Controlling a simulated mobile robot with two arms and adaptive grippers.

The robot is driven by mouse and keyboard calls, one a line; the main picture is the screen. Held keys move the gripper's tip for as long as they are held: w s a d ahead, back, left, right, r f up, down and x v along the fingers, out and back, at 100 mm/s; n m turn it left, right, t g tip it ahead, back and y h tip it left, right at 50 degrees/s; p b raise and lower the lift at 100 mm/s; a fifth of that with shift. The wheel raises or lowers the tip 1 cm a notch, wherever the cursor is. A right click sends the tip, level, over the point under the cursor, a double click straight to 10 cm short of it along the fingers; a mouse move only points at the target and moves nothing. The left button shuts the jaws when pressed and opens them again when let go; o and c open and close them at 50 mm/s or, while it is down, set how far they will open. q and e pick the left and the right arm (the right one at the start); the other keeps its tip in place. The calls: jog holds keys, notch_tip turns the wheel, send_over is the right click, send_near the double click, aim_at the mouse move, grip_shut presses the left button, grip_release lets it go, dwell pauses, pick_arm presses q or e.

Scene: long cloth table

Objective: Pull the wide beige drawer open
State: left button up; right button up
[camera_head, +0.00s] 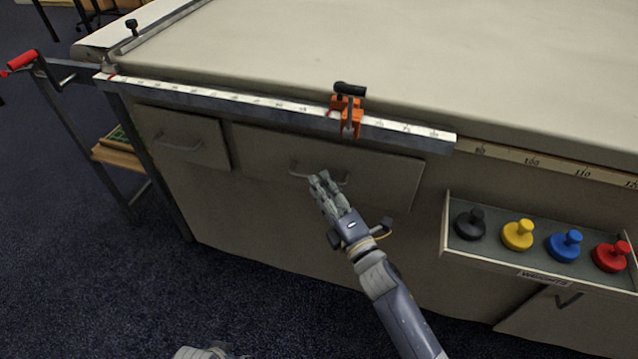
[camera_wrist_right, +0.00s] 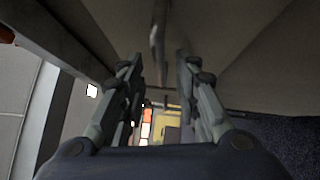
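The wide beige drawer (camera_head: 260,151) is in the front of the long cloth table, below the ruler edge, and looks shut. Its bar handle (camera_head: 299,172) is partly covered by my right gripper (camera_head: 319,182). In the right wrist view my right gripper (camera_wrist_right: 160,62) has its two fingers apart, and the drawer handle (camera_wrist_right: 158,38) shows edge-on ahead, between the lines of the fingertips. I see no clear contact with it. A grey piece at the bottom edge of the head view may be my left arm or gripper; its fingers cannot be made out.
An orange clamp (camera_head: 346,118) hangs on the ruler edge (camera_head: 245,104) above the drawer. A narrower drawer (camera_head: 186,140) is to the left. An open tray (camera_head: 490,251) with black, yellow, blue and red weights sticks out at right. The floor (camera_head: 110,270) in front is clear.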

pick_arm(q)
jog(key=shift+w+r, duration=0.1)
jog(key=shift+r, duration=0.4)
pick_arm(e)
jog(key=shift+x, duration=1)
grip_shut()
pick_arm(q)
jog(key=shift+f, duration=0.1)
pick_arm(e)
jog(key=shift+f, duration=0.1)
